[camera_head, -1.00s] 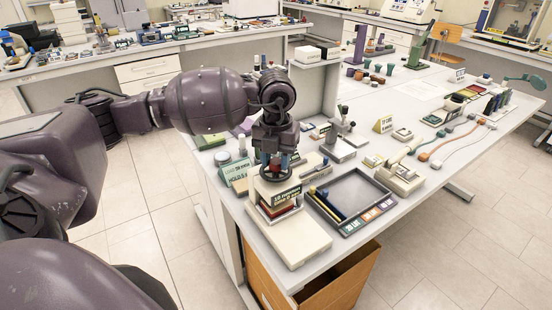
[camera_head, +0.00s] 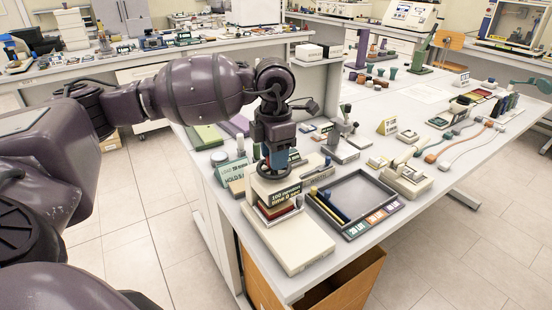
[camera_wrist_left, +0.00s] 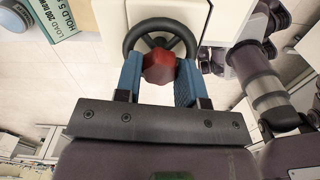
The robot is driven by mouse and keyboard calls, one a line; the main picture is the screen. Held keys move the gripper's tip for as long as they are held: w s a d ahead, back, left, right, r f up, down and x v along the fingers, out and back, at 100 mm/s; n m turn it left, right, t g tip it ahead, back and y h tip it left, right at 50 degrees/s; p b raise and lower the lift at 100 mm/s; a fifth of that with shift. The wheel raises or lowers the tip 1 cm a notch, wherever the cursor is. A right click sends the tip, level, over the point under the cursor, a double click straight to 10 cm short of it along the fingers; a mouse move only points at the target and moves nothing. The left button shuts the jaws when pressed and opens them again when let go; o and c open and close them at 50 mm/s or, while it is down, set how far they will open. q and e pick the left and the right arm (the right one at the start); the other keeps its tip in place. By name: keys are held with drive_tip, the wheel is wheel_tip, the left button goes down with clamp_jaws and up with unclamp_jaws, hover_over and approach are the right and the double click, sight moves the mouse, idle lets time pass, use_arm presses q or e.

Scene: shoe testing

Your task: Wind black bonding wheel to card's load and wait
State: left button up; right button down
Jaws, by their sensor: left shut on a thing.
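The bonding press (camera_head: 292,240) is a cream block with a display (camera_head: 278,200) that seems to read "100 newtons, time 0 sec". Its black wheel (camera_wrist_left: 130,40) has a red hub (camera_wrist_left: 159,67) and sits on top of the press, below my left gripper. My left gripper (camera_head: 277,163) points down, its blue fingers shut on the red hub in the left wrist view (camera_wrist_left: 160,75). The green and white card (camera_head: 231,171) stands left of the press. In the left wrist view the card (camera_wrist_left: 58,15) reads "LOAD 200", with "HOLD 5" below. My right gripper is not in view.
A dark tray (camera_head: 352,203) with rods lies right of the press, close to it. An open wooden drawer (camera_head: 340,285) juts out below the front edge.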

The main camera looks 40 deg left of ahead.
use_arm(q)
drive_tip(key=shift+f+m+b, duration=0.15)
drive_tip(key=shift+m+b, duration=0.25)
drive_tip(key=shift+m, duration=1.1)
drive_tip(key=m+b, duration=0.1)
drive_tip(key=m, duration=0.1)
drive_tip(key=shift+m, duration=0.3)
drive_tip(key=shift+m+b, duration=0.55)
drive_tip(key=shift+m, duration=0.05)
drive_tip(key=shift+m+b, duration=0.3)
drive_tip(key=shift+m, duration=0.6)
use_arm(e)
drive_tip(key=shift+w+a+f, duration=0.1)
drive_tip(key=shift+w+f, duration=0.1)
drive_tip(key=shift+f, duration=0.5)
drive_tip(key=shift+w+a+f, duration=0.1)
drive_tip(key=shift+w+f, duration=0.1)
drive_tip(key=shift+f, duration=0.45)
use_arm(q)
drive_tip(key=shift+r, duration=0.2)
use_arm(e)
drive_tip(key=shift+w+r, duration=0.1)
use_arm(q)
drive_tip(key=shift+m, duration=0.3)
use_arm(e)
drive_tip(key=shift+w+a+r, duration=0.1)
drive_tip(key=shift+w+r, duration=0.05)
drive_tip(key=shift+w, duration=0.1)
